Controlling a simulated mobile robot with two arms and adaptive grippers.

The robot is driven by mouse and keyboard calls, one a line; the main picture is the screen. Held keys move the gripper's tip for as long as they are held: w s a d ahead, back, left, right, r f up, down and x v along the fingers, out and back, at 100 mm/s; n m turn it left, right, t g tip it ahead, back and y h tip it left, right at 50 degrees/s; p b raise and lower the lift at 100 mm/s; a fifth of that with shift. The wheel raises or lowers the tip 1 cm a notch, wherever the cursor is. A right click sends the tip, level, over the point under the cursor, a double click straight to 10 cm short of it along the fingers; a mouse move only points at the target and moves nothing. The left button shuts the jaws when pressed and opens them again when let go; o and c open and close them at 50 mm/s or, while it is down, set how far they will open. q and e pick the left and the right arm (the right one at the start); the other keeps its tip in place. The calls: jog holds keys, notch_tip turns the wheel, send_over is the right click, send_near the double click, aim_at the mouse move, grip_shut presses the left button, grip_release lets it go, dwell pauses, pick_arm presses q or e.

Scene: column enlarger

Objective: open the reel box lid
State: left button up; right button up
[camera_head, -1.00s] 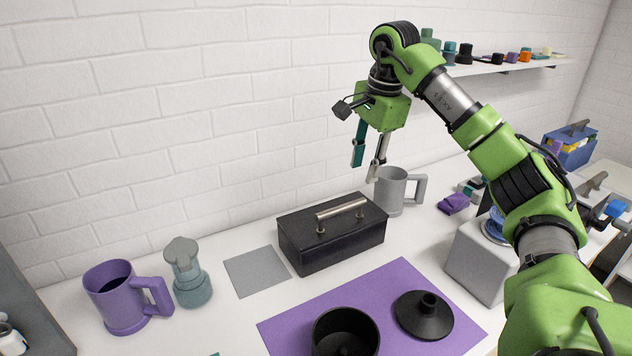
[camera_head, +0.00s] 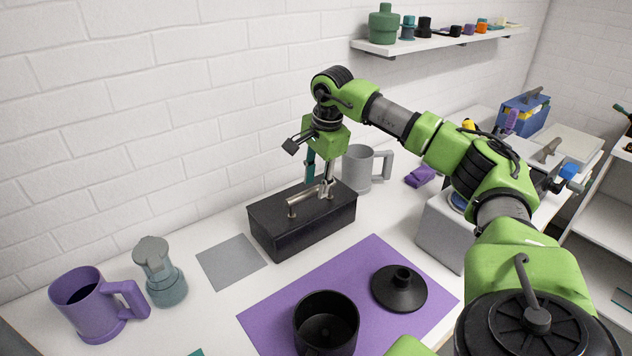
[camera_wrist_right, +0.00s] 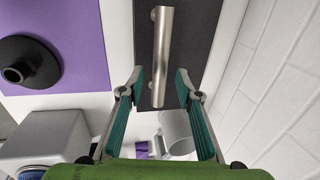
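The reel box (camera_head: 300,232) is a black box on the white counter, with its lid (camera_head: 268,211) down. A metal bar handle (camera_head: 304,197) runs along the lid's top; it fills the upper middle of the right wrist view (camera_wrist_right: 162,50). My right gripper (camera_head: 318,183) points down over the far right part of the handle. Its teal-padded fingers are open. In the right wrist view they stand apart on either side of the handle's near end (camera_wrist_right: 160,76), with gaps showing on both sides. My left gripper is not in view.
A grey mug (camera_head: 357,170) stands close behind the box's right end. A purple mat (camera_head: 270,318) in front bears a black pot (camera_head: 326,335) and a black lid-like piece (camera_head: 399,288). A grey sheet (camera_head: 231,262) lies left of the box. A white wall (camera_head: 150,110) rises behind.

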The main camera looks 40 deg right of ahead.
jog(key=shift+w+f, duration=0.1)
jog(key=shift+f, duration=0.5)
grip_shut()
jog(key=shift+r, duration=0.1)
